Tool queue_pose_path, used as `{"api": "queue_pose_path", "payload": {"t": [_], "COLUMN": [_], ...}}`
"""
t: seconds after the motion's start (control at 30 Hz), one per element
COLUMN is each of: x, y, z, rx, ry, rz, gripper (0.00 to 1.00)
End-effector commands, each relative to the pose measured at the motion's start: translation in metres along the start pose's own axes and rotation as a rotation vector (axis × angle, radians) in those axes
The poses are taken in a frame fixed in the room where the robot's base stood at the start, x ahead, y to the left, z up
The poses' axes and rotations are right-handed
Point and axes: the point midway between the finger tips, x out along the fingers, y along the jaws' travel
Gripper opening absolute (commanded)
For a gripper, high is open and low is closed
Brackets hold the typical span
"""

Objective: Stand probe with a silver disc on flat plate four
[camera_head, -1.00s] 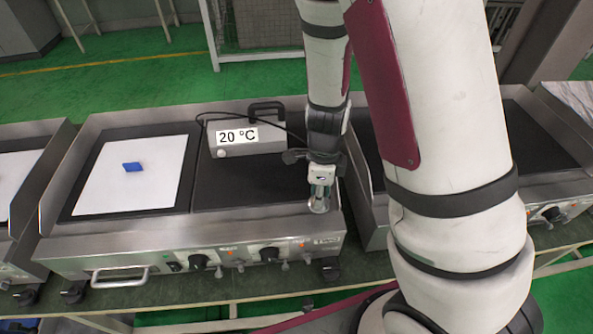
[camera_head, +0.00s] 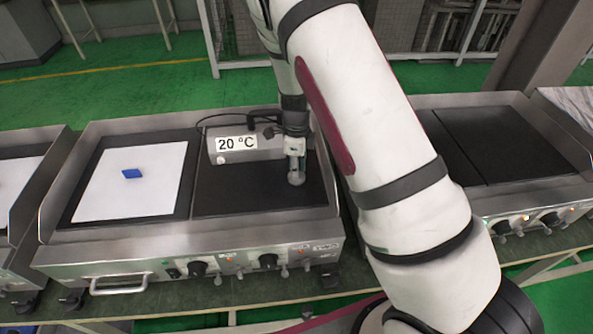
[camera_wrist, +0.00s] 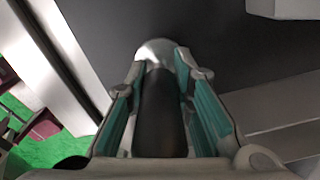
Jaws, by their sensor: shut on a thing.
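The probe (camera_wrist: 160,110) has a dark handle and a silver disc (camera_wrist: 155,50) at its far end. My gripper (camera_wrist: 161,82) is shut on the handle, with its green-lined fingers on either side. In the head view my gripper (camera_head: 296,160) points down over the right black plate (camera_head: 245,195) of the middle griddle, with the disc (camera_head: 296,178) lowest. I cannot tell whether the disc touches the plate. No plate number is readable, so I cannot tell which one is plate four.
A box reading 20 °C (camera_head: 236,146) stands at the back of that plate, close left of my gripper, with a cable. Another griddle (camera_head: 500,150) with bare black plates is at right.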

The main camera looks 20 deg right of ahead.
Motion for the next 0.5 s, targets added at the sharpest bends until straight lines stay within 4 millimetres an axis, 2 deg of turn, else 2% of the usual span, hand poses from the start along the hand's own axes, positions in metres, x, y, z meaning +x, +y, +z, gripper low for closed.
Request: {"api": "queue_pose_path", "payload": {"t": [0.1,0.47,0.5], "x": [0.014,0.018,0.019], "y": [0.0,-0.001,0.0], "z": [-0.001,0.0,0.0], "rx": [0.0,-0.001,-0.001], "ry": [0.0,-0.001,-0.001], "rz": [0.0,-0.001,-0.001], "gripper": [0.0,0.0,0.24]}}
